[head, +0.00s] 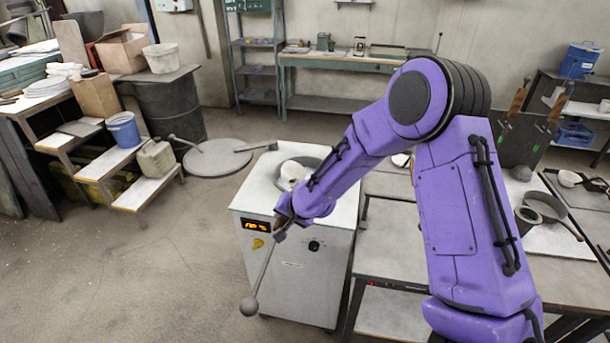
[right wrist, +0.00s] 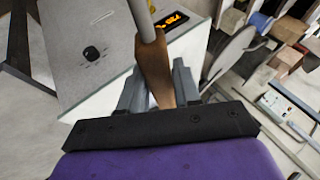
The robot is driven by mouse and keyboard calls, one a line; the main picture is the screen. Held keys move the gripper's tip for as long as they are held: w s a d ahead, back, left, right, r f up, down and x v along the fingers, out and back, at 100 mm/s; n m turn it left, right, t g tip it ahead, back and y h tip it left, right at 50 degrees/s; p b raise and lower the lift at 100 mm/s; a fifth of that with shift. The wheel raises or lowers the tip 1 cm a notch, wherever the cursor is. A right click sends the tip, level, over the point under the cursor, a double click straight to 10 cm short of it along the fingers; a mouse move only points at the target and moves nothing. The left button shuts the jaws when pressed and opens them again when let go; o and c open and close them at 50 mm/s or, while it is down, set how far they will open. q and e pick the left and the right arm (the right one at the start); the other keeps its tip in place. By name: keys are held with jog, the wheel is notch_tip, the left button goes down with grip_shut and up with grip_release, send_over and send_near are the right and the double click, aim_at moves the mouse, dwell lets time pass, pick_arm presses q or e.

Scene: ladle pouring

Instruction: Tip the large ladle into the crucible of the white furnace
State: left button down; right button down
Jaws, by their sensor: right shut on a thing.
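The white furnace (head: 290,262) stands in the middle of the head view. On its top sit a white round vessel (head: 292,174), likely the crucible, and a grey round rim, partly behind my arm. My right gripper (head: 281,224) is in front of the furnace, shut on a tool with a wooden grip (right wrist: 153,70). The tool's grey rod slopes down to a round end (head: 250,306) before the furnace's front; I cannot tell its exact kind. A grey pan with a long handle (head: 552,208), perhaps the large ladle, lies on the right-hand table. My left gripper is out of view.
Wooden-handled tools (head: 517,98) stand in a dark rack (head: 520,140) at the right. A small white bowl (head: 570,178) lies near it. Steps (head: 112,160) with buckets are at left; the floor left of the furnace is clear.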

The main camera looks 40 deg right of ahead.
jog(key=shift+w+a+r+g+h, duration=0.3)
jog(key=shift+r+g, duration=0.05)
jog(key=shift+g, duration=0.15)
jog(key=shift+w+a+f+n+g+h, duration=0.15)
jog(key=shift+w+f+n+g+h, duration=0.15)
jog(key=shift+w+g+h, duration=0.25)
jog(key=r, duration=0.1)
jog(key=a+r+g+h, duration=0.1)
jog(key=r, duration=0.1)
jog(key=w+r+g+h, duration=0.1)
jog(key=shift+a+r+g, duration=0.15)
jog(key=shift+r+g, duration=0.05)
jog(key=shift+g, duration=0.05)
jog(key=shift+w, duration=0.1)
